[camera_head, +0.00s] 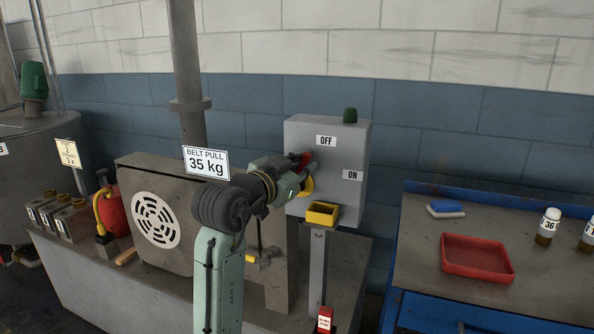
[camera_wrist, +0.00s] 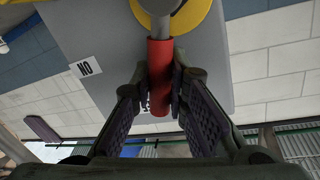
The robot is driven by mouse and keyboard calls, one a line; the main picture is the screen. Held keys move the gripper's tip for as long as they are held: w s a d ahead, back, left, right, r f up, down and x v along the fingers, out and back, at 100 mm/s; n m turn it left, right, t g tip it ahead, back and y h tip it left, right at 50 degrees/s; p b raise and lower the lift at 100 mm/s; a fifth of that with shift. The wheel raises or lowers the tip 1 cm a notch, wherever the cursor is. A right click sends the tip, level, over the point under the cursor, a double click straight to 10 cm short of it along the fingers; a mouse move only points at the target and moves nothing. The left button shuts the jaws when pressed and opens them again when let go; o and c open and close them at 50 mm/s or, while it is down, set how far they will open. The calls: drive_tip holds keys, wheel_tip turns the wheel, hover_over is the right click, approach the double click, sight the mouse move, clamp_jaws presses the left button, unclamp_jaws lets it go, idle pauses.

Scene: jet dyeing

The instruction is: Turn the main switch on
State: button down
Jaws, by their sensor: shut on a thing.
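The main switch is on a grey box (camera_head: 345,135) against the wall, with an OFF label (camera_head: 326,140) at the top and an ON label (camera_head: 353,175) at the right. Its yellow disc (camera_head: 306,188) is partly covered by my gripper (camera_head: 301,165). The red handle (camera_wrist: 160,75) runs from the yellow disc (camera_wrist: 178,12) in the wrist view, where the ON label (camera_wrist: 86,68) appears upside down. The handle points up toward OFF. My gripper (camera_wrist: 161,72) is shut on the red handle, one finger on each side.
A yellow tray (camera_head: 322,214) on a post stands just below the box. A grey machine with a BELT PULL sign (camera_head: 206,162) is at the left. A blue bench (camera_head: 420,312) with a red tray (camera_head: 476,257) is at the right.

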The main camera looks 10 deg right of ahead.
sight(327, 191)
drive_tip(key=m+b, duration=0.1)
drive_tip(key=s+d+f+m+b, duration=0.1)
drive_tip(key=m, duration=0.1)
drive_tip(key=shift+d+f+y, duration=0.15)
drive_tip(key=shift+d+y, duration=0.15)
drive_tip(key=shift+y, duration=0.1)
drive_tip(key=m+b, duration=0.1)
drive_tip(key=d+f+m, duration=0.1)
drive_tip(key=shift+s+m+y+b, duration=0.35)
drive_tip(key=shift+m+y+b, duration=0.05)
drive_tip(key=m+b, duration=0.1)
drive_tip(key=f+m, duration=0.1)
drive_tip(key=f+m+y+b, duration=0.1)
drive_tip(key=shift+s+d+f+m+b, duration=0.2)
drive_tip(key=shift+s+d+m+b, duration=0.1)
drive_tip(key=shift+d, duration=0.1)
drive_tip(key=shift+s+d+f+m+t+y+b, duration=0.1)
drive_tip(key=shift+f+m+t+y+b, duration=0.1)
drive_tip(key=shift+f+m+b, duration=0.35)
drive_tip(key=shift+d+f+m+t+y+b, duration=0.1)
drive_tip(key=shift+f+m+t+y+b, duration=0.2)
drive_tip(key=shift+m, duration=0.45)
drive_tip(key=c, duration=1.6)
unclamp_jaws()
drive_tip(key=shift+a, duration=0.1)
drive_tip(key=shift+o, duration=0.2)
drive_tip(key=shift+r, duration=0.1)
